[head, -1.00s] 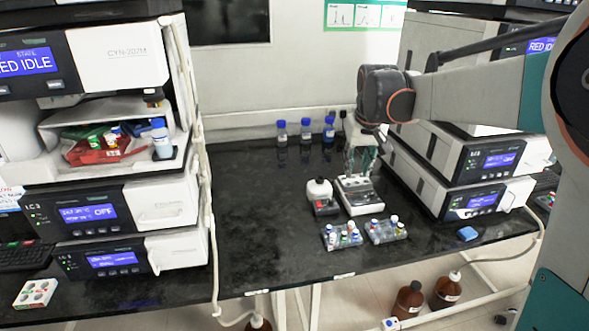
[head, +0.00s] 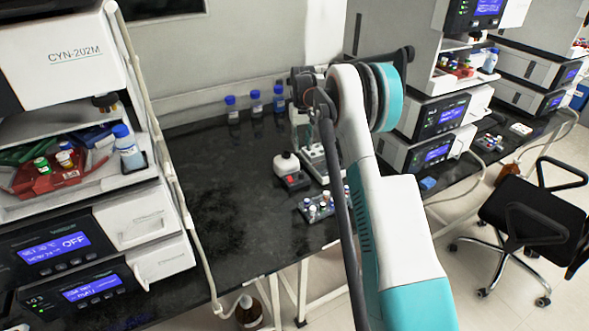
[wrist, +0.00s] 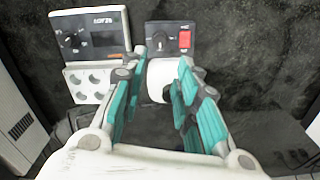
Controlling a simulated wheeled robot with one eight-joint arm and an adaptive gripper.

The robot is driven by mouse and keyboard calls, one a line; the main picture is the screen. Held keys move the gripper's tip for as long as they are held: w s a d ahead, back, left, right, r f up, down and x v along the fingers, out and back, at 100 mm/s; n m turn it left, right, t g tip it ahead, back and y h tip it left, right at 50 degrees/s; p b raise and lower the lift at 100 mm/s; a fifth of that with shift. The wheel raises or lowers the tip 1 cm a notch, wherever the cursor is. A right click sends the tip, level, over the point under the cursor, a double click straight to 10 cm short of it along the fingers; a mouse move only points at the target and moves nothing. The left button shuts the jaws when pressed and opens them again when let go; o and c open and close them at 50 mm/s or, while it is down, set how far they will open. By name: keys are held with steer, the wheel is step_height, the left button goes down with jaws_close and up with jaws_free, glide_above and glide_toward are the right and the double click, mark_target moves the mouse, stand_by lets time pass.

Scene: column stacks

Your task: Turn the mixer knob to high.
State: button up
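The mixer (head: 292,181) is a small dark box with a white round top and a red switch, standing on the black bench. In the wrist view its front panel (wrist: 167,33) shows at the top middle, with the red switch on the right. The mixer knob (wrist: 187,45) is a small dark dial left of that switch. The mixer's white top (wrist: 158,80) shows between the fingers of my gripper (wrist: 164,66). The fingers are apart, with the knob beyond the tips; contact cannot be told. In the head view my gripper (head: 300,132) hangs above and behind the mixer, partly hidden by my arm.
A white device with a dial and display (wrist: 90,32) stands close beside the mixer. A vial rack (head: 318,207) lies in front. Blue-capped bottles (head: 255,101) line the back wall. Instrument stacks (head: 75,240) stand at both sides. The bench left of the mixer is clear.

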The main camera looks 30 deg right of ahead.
mark_target(301, 173)
step_height(301, 173, down, 14)
steer(key=b, duration=0.3)
steer(key=shift+b, duration=0.35)
steer(key=shift+c, duration=0.3)
jaws_close()
